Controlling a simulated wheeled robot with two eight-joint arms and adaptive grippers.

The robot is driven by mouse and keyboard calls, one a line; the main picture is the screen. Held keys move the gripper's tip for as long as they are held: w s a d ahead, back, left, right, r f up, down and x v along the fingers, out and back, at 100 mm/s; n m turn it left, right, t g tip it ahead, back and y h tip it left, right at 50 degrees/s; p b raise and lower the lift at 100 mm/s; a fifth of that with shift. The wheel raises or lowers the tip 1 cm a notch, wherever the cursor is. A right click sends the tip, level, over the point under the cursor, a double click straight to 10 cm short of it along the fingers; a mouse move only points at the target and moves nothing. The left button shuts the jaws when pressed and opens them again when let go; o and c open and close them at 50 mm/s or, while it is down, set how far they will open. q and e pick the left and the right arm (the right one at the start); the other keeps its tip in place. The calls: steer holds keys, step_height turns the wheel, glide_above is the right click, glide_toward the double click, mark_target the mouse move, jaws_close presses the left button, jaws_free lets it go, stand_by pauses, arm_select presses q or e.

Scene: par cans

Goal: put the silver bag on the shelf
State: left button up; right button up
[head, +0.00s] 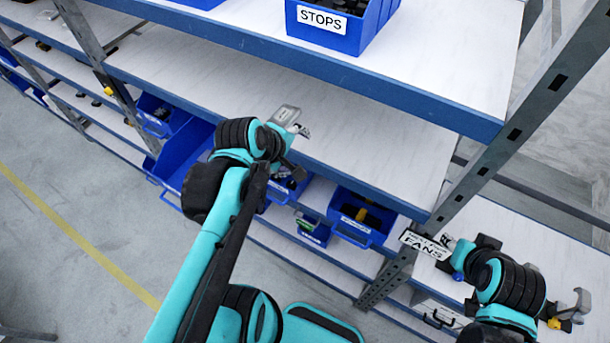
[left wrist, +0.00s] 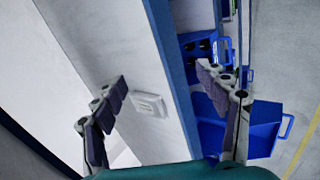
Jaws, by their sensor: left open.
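A small pale silver-grey item, which looks like the silver bag (head: 286,115), lies on the middle shelf board (head: 370,135) near its blue front edge. In the left wrist view the silver bag (left wrist: 150,105) lies flat on the white board. My left gripper (head: 297,132) is at the shelf's front edge, close to the bag. In the left wrist view its fingers (left wrist: 162,75) are spread apart with nothing between the tips, and the bag shows beyond them.
A blue bin labelled STOPS (head: 325,25) stands on the upper shelf. A grey rack post (head: 490,150) rises on the right, with a FANS sign (head: 425,244) nearby. The middle board is mostly bare right of the bag.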

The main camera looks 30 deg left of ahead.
arm_select(q)
steer(key=s+d+f+m, duration=0.3)
steer(key=s+d+m, duration=0.1)
steer(key=m, duration=1.2)
steer(key=shift+s+d+y, duration=0.3)
steer(key=shift+s+d, duration=0.05)
steer(key=shift+d, duration=0.5)
